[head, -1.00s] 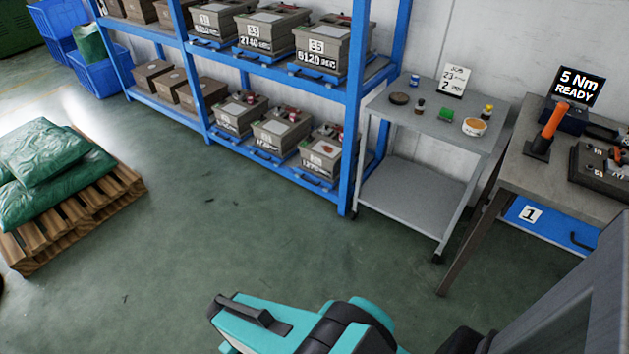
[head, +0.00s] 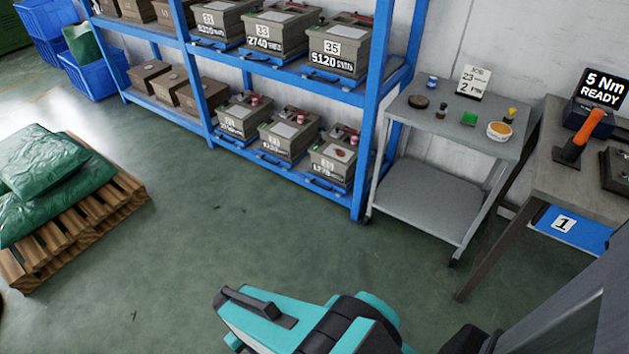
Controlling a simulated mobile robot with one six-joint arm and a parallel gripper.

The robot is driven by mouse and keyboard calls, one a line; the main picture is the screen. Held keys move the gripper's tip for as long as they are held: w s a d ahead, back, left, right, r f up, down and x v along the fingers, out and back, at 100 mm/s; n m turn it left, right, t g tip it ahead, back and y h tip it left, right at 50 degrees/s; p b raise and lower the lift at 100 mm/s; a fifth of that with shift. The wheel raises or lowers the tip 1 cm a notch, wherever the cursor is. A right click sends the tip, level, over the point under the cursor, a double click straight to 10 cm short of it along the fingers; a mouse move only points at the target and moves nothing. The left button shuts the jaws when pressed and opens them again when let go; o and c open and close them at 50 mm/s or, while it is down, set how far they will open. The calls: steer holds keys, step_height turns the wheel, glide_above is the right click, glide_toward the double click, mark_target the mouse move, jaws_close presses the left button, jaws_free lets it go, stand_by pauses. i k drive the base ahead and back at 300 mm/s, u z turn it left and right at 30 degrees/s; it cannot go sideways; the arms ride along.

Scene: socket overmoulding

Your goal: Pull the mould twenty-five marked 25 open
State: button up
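Several grey moulds stand on the blue rack. On its lower shelf, three moulds with pale top plates and red parts stand in a row: a left one (head: 243,118), a middle one (head: 288,137) and a right one (head: 333,160). Their front numbers are too blurred to read surely, so I cannot tell which is marked 25. All three look closed, each on a blue drawer base with a dark handle. Part of my teal arm shows at the bottom, well in front of the rack. My gripper's fingers are not visible.
The upper shelf holds a mould marked 35 (head: 338,48) and others. A grey trolley (head: 430,190) with small items stands right of the rack, then a workbench (head: 550,170). A pallet (head: 125,200) with green sacks lies left. The floor between is clear.

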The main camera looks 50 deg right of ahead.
mark_target(333, 164)
steer(key=z, duration=0.35)
steer(key=i, duration=1.4)
